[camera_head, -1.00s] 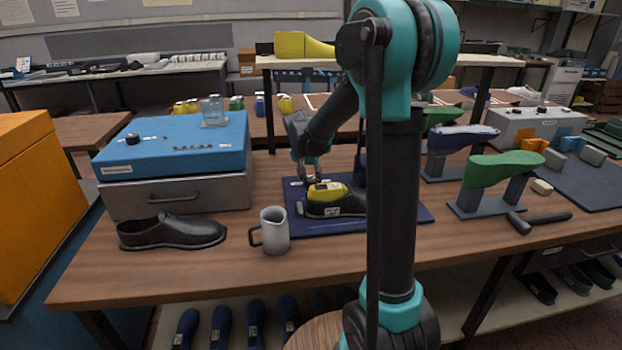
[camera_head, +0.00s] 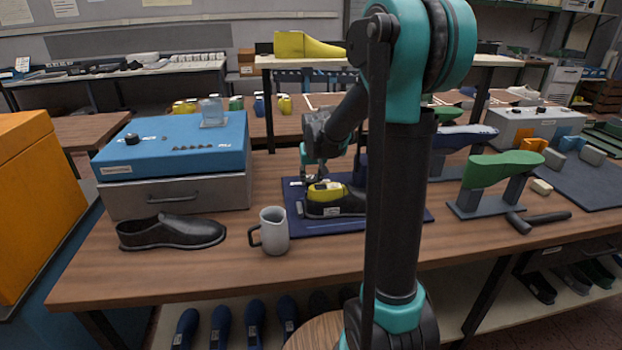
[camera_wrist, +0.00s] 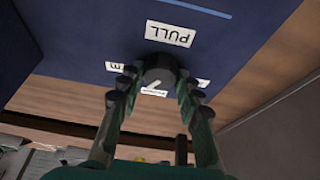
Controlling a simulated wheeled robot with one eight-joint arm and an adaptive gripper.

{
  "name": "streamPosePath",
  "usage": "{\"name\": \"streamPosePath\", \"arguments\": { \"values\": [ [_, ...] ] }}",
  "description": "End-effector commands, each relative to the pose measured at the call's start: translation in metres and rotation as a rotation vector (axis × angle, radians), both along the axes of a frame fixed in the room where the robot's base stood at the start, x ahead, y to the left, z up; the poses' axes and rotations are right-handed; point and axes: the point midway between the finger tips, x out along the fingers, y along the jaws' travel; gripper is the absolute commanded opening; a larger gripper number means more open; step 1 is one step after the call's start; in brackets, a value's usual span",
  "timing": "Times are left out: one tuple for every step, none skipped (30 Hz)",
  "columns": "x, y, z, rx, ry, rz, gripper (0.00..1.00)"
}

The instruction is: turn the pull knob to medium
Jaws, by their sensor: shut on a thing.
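The pull knob (camera_wrist: 160,68) is dark and round, on a dark blue panel (camera_wrist: 85,35) in the wrist view. A white PULL label (camera_wrist: 170,33), upside down, lies beside it. Small white labels sit around the knob, one with a letter like M (camera_wrist: 115,68); the others are too small to read. A pale mark shows at the knob's lower edge; its exact pointing is unclear. My gripper (camera_wrist: 157,80) has a finger on either side of the knob and is shut on it. In the head view my gripper (camera_head: 313,178) is low behind the yellow last, hiding the knob.
The yellow-topped last in a black shoe (camera_head: 335,208) lies on the navy mat (camera_head: 300,228), close to my gripper. A grey jug (camera_head: 274,232), a black shoe (camera_head: 172,232) and a blue-topped box (camera_head: 200,160) stand left. Green last (camera_head: 500,168) stands right.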

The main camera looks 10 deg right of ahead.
Motion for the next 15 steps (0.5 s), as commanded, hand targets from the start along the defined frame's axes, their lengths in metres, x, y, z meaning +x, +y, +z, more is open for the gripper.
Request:
{"name": "streamPosePath", "arguments": {
  "values": [
    [0.0001,-0.0014,0.0002,0.001,0.0,0.04,0.05],
    [0.0002,-0.0015,0.0002,0.002,0.0,0.069,0.05],
    [0.0002,-0.002,0.0002,0.001,0.0,0.105,0.05],
    [0.0003,-0.0022,0.0002,0.001,0.0,0.133,0.05],
    [0.0004,-0.0023,0.0002,0.001,0.0,0.159,0.05],
    [0.0005,-0.0021,0.0002,0.002,-0.001,0.194,0.05],
    [0.0007,-0.0024,0.0002,0.001,-0.001,0.22,0.05],
    [0.0007,-0.0024,0.0002,0.002,-0.001,0.244,0.05],
    [0.0008,-0.0029,0.0003,0.001,-0.001,0.275,0.05],
    [0.0009,-0.0029,0.0003,0.001,-0.001,0.298,0.05],
    [0.001,-0.0028,0.0002,0.001,-0.001,0.32,0.05],
    [0.0009,-0.0029,0.0002,0.0,0.0,0.347,0.05],
    [0.0009,-0.0028,0.0002,0.0,0.0,0.367,0.05],
    [0.0009,-0.0028,0.0002,0.0,0.0,0.386,0.05],
    [0.0009,-0.0032,0.0002,0.0,0.0,0.408,0.05]
  ]
}}
